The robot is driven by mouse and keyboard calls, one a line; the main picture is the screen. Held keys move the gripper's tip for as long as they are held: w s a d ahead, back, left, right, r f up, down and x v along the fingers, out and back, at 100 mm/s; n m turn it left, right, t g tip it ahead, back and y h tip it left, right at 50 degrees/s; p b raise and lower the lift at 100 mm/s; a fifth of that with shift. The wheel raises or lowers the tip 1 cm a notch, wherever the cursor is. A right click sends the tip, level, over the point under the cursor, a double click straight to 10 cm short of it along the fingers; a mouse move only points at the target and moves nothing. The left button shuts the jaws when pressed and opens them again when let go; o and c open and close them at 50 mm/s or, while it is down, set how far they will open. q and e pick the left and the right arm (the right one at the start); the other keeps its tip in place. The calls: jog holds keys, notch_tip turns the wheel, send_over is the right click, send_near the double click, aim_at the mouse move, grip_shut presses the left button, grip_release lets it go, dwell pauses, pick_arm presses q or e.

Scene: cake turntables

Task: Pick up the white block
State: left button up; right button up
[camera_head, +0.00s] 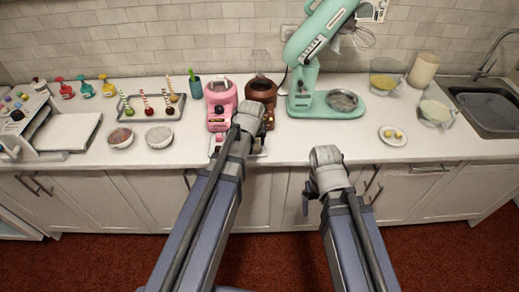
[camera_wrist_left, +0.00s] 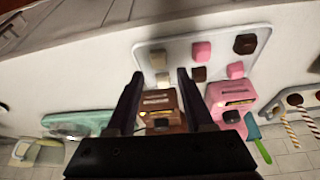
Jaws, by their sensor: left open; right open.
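A white tray (camera_wrist_left: 215,38) in the left wrist view holds several small blocks. Pink blocks (camera_wrist_left: 201,50) and brown blocks (camera_wrist_left: 199,74) share the tray. In the head view my left arm mostly hides the tray (camera_head: 263,150). My right gripper (camera_head: 306,205) is open and empty, low before the counter front.
A pink machine (camera_head: 220,110) and a brown machine (camera_head: 262,92) stand just behind the tray. A mint stand mixer (camera_head: 305,90) is right of them. Two bowls (camera_head: 120,137) sit left. A plate (camera_head: 392,135) and sink (camera_head: 488,110) are right. Counter between mixer and plate front is clear.

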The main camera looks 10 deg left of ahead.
aim_at(257, 149)
pick_arm(q)
jog(key=shift+w+b+x, duration=0.15)
jog(key=shift+b+x, duration=1.3)
jog(key=shift+x, duration=0.35)
jog(key=shift+w+b+x, duration=0.15)
jog(key=shift+b+x, duration=1.25)
jog(key=shift+x, duration=0.35)
jog(key=shift+d+r, duration=0.1)
jog(key=shift+r, duration=0.05)
grip_shut()
